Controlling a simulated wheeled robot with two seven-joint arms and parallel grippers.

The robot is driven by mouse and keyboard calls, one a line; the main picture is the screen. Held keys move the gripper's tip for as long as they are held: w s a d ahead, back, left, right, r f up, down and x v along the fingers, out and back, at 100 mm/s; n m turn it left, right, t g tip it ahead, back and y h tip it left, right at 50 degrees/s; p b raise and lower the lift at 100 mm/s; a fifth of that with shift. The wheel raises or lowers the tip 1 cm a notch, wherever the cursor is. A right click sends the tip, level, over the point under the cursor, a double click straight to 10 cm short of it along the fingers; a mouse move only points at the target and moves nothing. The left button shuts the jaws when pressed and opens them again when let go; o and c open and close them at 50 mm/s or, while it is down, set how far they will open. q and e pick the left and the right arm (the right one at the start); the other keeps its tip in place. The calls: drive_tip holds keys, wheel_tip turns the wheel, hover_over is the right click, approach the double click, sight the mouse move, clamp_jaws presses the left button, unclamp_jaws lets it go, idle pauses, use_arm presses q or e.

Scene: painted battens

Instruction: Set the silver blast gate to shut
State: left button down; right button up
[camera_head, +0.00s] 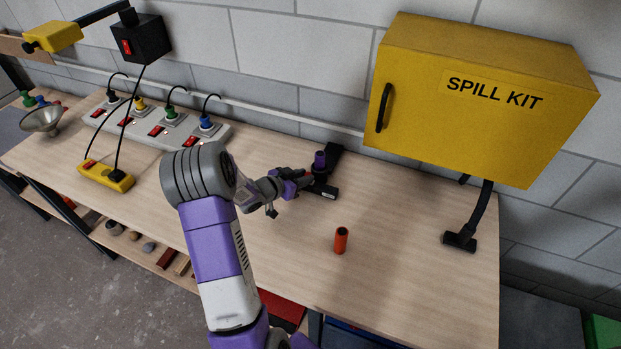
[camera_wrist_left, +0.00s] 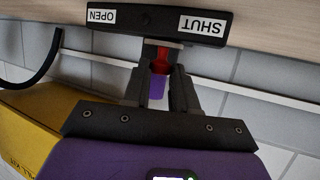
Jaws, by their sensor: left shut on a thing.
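A black bar (camera_wrist_left: 160,22) with white OPEN and SHUT labels shows upside down in the left wrist view, OPEN at picture left and SHUT at picture right. A red handle (camera_wrist_left: 160,60) stands out from about its middle. In the head view the black fitting (camera_head: 328,192) sits on the bench near the wall, with a purple cylinder (camera_head: 319,160) on it. My left gripper (camera_head: 304,175) reaches it from the left and is shut on the red handle. Its fingers (camera_wrist_left: 163,85) hide part of the handle. My right gripper is not in view.
A yellow spill kit cabinet (camera_head: 478,100) overhangs the bench (camera_head: 420,270) at the right, with a black nozzle (camera_head: 460,241) below. A power strip (camera_head: 150,125) and metal bowl (camera_head: 42,119) are at the left.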

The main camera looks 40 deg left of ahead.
use_arm(q)
drive_tip(key=shift+s+a, duration=0.15)
drive_tip(key=shift+a, duration=0.4)
drive_tip(key=shift+s+a, duration=0.15)
drive_tip(key=shift+a, duration=0.35)
drive_tip(key=shift+d, duration=0.1)
drive_tip(key=c, duration=0.9)
unclamp_jaws()
drive_tip(key=p+v, duration=0.1)
drive_tip(key=v, duration=0.6)
drive_tip(key=shift+s+r, duration=0.1)
drive_tip(key=shift+s, duration=0.2)
drive_tip(key=shift+w, duration=0.1)
